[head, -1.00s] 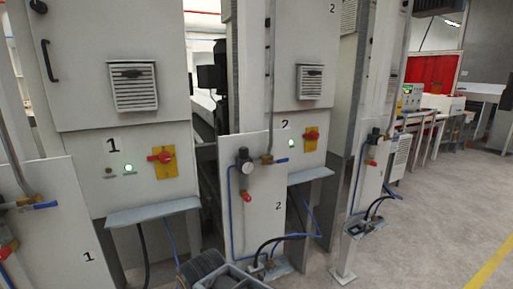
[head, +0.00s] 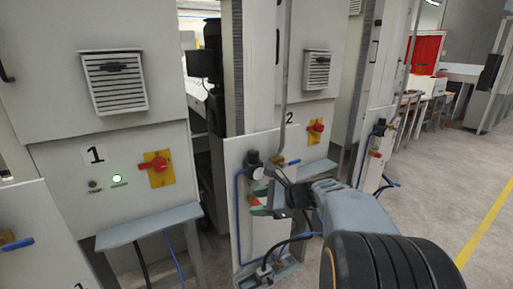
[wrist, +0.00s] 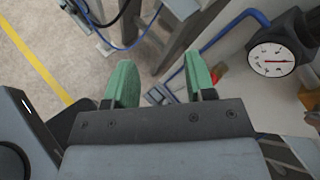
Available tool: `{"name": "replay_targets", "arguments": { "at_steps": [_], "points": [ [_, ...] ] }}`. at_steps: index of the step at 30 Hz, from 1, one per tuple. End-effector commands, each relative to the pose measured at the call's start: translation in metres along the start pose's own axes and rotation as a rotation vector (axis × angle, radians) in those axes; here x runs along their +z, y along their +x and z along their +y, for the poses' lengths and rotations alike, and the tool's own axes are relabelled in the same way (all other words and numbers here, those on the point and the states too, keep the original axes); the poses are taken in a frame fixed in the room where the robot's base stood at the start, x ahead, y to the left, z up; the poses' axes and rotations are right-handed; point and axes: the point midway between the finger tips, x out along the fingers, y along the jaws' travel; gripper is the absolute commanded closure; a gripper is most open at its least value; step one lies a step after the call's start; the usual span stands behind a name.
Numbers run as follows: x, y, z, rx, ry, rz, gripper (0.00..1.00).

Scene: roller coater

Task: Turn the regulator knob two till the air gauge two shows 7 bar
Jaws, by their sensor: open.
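Air gauge two (head: 258,173) is a small round white dial on the panel of machine 2. The black regulator knob two (head: 253,158) sits just above it. In the wrist view the gauge (wrist: 272,60) is at the upper right, beside the black regulator body (wrist: 296,30); its numbers are too small to read. My gripper (head: 262,204) is in front of the panel, below the gauge and apart from the knob. Its green fingers (wrist: 160,82) are spread, with nothing between them. In the wrist view, the gauge lies to the right of the fingers.
A red-handled valve (wrist: 218,73) shows beyond the right finger. A blue hose (head: 237,215) runs down the panel. A yellow-and-red switch (head: 315,131) is at the upper right. Panel 1's grey shelf (head: 150,225) stands at the left. Open floor (head: 450,190) lies to the right.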

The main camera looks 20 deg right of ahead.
Motion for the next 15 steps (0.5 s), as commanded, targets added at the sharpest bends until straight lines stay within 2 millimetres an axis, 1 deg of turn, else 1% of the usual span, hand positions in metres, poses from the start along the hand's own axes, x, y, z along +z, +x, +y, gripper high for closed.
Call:
{"name": "replay_targets", "arguments": {
  "at_steps": [1,3,6,9,11,13,15],
  "points": [
    [-0.002,-0.016,-0.027,-0.083,0.116,-0.059,0.50],
    [-0.004,-0.035,-0.056,-0.179,0.244,-0.144,0.50],
    [-0.009,-0.060,-0.086,-0.282,0.374,-0.247,0.50],
    [-0.013,-0.077,-0.105,-0.344,0.450,-0.318,0.50],
    [-0.014,-0.082,-0.112,-0.366,0.474,-0.344,0.50],
    [-0.013,-0.081,-0.118,-0.378,0.490,-0.361,0.50],
    [-0.010,-0.074,-0.124,-0.381,0.497,-0.367,0.50]
  ]
}}
